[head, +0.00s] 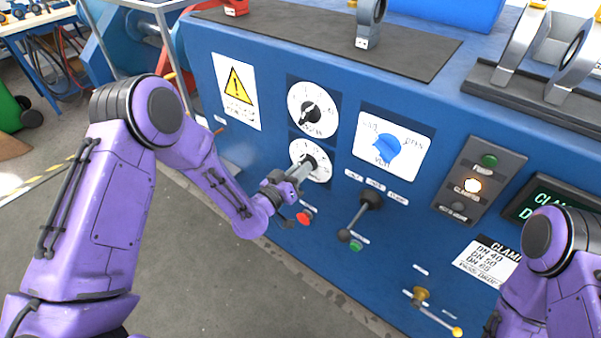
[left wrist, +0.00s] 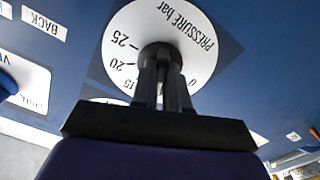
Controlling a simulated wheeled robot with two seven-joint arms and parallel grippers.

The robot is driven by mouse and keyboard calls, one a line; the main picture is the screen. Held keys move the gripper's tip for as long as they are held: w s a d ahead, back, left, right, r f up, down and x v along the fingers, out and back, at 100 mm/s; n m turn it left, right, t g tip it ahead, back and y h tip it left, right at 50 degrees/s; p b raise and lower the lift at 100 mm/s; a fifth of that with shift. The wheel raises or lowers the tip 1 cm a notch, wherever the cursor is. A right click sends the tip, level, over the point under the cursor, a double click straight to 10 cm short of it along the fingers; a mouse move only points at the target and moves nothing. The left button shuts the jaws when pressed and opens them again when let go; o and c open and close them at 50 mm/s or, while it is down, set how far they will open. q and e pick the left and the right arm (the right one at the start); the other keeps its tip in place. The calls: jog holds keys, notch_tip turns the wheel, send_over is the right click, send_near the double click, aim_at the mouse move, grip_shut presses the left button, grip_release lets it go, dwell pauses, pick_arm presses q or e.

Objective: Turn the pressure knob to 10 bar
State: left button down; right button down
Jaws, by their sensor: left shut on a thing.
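The pressure dial is the lower of two round white dials on the blue panel (head: 322,172). In the left wrist view its white face (left wrist: 197,62) reads "PRESSURE bar", with 15, 20, 25 and 0 legible. The black pressure knob (left wrist: 159,47) sits at its centre. My left gripper (head: 306,166) points straight at the dial and is shut on the knob; it also shows in the left wrist view (left wrist: 163,78). The fingers hide most of the knob, so I cannot tell where its pointer stands. My right arm is at the lower right, its gripper out of view.
Another dial with a black knob (head: 312,109) is just above. To the right are a blue selector knob (head: 387,149), a black lever (head: 361,213) and a button plate (head: 479,180). A red button (head: 304,217) lies just below my left gripper.

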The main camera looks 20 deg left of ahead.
pick_arm(q)
jog(key=shift+w+r+m, duration=0.1)
jog(key=shift+m, duration=0.5)
jog(key=c, duration=1.1)
grip_release()
jog(key=shift+c, duration=0.2)
jog(key=b+v, duration=0.2)
jog(key=v, duration=0.8)
jog(key=shift+s, duration=0.25)
jog(key=shift+a, duration=0.1)
